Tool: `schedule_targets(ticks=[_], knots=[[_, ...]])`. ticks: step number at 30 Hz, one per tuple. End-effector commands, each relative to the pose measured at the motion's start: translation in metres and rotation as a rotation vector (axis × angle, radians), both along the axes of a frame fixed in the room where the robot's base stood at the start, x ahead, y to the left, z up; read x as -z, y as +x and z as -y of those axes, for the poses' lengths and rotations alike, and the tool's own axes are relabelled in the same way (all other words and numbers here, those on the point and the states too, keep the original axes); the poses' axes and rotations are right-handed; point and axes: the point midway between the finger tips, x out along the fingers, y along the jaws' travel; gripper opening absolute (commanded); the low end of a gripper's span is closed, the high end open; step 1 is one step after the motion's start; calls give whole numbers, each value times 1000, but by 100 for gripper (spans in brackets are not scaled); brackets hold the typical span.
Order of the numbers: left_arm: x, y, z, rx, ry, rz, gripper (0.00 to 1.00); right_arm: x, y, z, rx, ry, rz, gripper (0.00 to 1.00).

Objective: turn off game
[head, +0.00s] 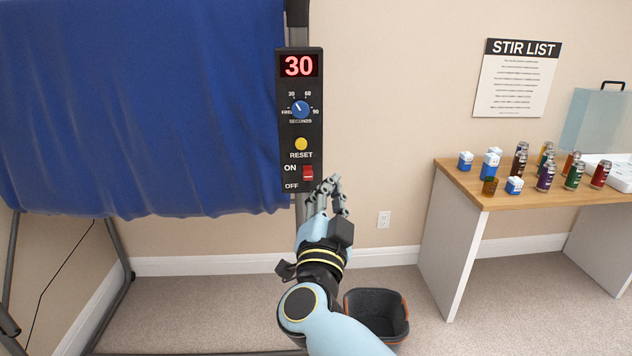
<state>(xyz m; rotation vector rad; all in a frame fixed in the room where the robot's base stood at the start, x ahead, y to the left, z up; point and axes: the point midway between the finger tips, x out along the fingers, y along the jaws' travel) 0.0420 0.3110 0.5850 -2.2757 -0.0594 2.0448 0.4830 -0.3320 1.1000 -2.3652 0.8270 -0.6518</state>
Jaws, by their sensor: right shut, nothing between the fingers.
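A black game control panel (300,120) hangs upright on a dark frame at the centre of the head view. Its display (299,66) is lit and reads 30 in red. Below it are a blue dial (300,109), a yellow RESET button (301,144) and a red ON/OFF switch (308,173). My right gripper (333,184) is shut and empty, just to the lower right of the switch. I cannot tell whether its fingertips touch the panel. My left gripper is out of view.
A blue cloth (140,100) hangs from the frame on the left. A wooden-topped table (470,190) on the right holds several cans, small cartons and a white tray. A dark bin (378,312) stands on the carpet behind my right arm. A STIR LIST sign (515,78) is on the wall.

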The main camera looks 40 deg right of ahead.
Motion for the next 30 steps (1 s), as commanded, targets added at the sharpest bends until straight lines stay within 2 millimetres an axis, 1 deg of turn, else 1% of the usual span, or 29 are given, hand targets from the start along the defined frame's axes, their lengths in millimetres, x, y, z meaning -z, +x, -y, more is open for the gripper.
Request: schedule_targets(ticks=[3,5,8,11,14,22,25,26,27,30], knots=[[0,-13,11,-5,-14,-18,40,-1,0,0,-1,0,0,0],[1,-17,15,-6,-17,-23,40,-1,1,0,-2,-1,0,0],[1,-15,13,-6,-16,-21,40,-1,1,0,-2,-1,-1,0],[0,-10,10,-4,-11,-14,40,-4,6,5,-3,-3,1,0],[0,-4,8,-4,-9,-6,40,-7,15,13,-4,-5,2,0],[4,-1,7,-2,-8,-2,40,-22,55,52,-3,-5,3,0],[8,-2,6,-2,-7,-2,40,-26,70,67,-3,-4,2,0],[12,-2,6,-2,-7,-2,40,-24,73,68,-2,-4,0,0],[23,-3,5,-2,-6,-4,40,-13,74,62,-3,0,-1,0],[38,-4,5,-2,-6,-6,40,-3,77,55,-4,0,-2,0]])
